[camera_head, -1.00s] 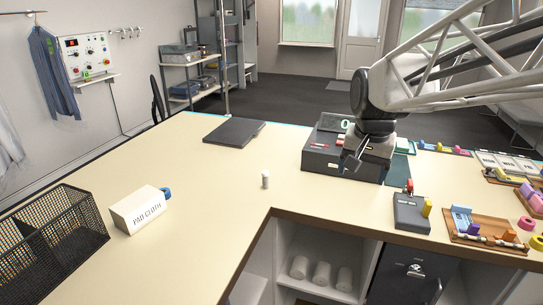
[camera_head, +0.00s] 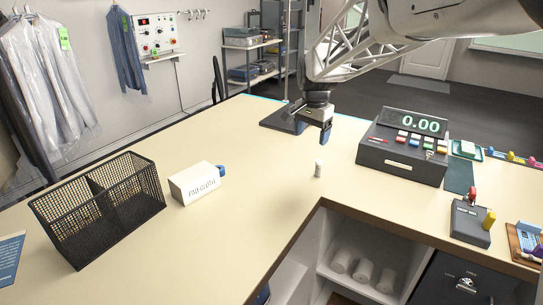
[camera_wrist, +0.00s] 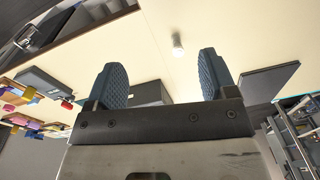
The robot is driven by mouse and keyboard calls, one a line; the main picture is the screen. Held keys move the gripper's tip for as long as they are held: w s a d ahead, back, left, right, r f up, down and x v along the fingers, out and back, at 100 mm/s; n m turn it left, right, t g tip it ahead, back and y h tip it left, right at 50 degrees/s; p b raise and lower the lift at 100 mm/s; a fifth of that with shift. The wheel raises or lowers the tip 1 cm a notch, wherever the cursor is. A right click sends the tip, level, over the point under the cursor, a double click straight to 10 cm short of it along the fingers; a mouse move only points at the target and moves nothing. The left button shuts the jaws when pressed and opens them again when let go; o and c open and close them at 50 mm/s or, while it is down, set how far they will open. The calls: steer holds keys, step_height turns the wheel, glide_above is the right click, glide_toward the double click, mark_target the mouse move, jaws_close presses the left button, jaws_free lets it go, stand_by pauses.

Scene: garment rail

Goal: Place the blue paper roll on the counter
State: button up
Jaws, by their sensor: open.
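No blue paper roll can be made out for certain. A dark blue thing (camera_head: 262,295), mostly hidden, shows in the opening under the counter at the bottom of the head view. The counter (camera_head: 250,215) is a cream top with an inner corner. My gripper (camera_head: 325,135) is above the counter, between the dark flat folder and the cash register. In the wrist view my gripper (camera_wrist: 158,75) has its two blue ribbed fingers wide apart with nothing held. A small white cylinder (camera_head: 318,168) stands on the counter; it also shows in the wrist view (camera_wrist: 178,47).
A black mesh basket (camera_head: 105,205) and a white lettered box (camera_head: 195,184) with a blue end piece stand at left. The cash register (camera_head: 403,148) and a small dark box (camera_head: 470,222) stand at right. White rolls (camera_head: 363,270) lie on the shelf below. The counter's middle is largely clear.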

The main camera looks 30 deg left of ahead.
steer(key=shift+m+g, duration=0.3)
steer(key=s+a+f, duration=0.1)
steer(key=a+f, duration=0.3)
steer(key=a, duration=0.7)
steer(key=s+a+f, duration=0.2)
steer(key=a+f, duration=0.3)
steer(key=a, duration=0.6)
steer(key=s+a+f, duration=0.2)
steer(key=a+f, duration=0.2)
steer(key=a, duration=0.7)
steer(key=shift+s+a+f, duration=0.15)
steer(key=shift+f, duration=0.2)
steer(key=shift+f, duration=1.3)
steer(key=shift+a+f, duration=0.15)
steer(key=shift+f, duration=2.45)
